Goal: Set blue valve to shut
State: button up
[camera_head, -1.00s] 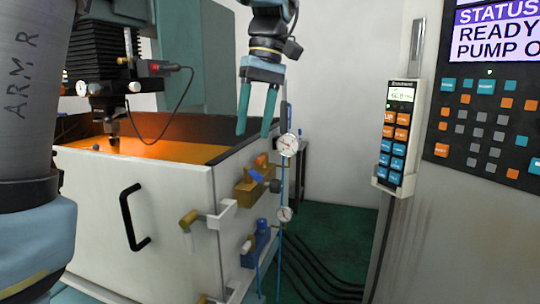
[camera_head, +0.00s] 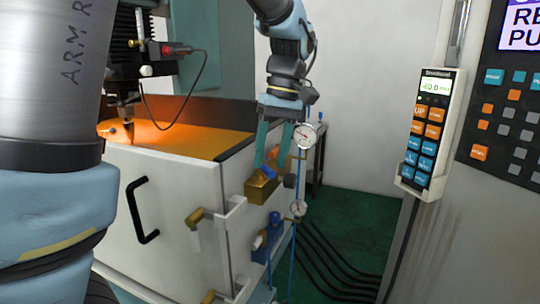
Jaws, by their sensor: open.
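Round gauges (camera_head: 305,136) on a thin blue pipe stand just right of the valves. A brass tap (camera_head: 200,217) juts from the cabinet's front corner. A handheld control pendant (camera_head: 428,130) hangs at the right. Dark hoses (camera_head: 335,262) lie on the green floor.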

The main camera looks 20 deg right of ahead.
jog(key=shift+a+f, duration=0.15)
jog(key=shift+f, duration=0.5)
grip_shut()
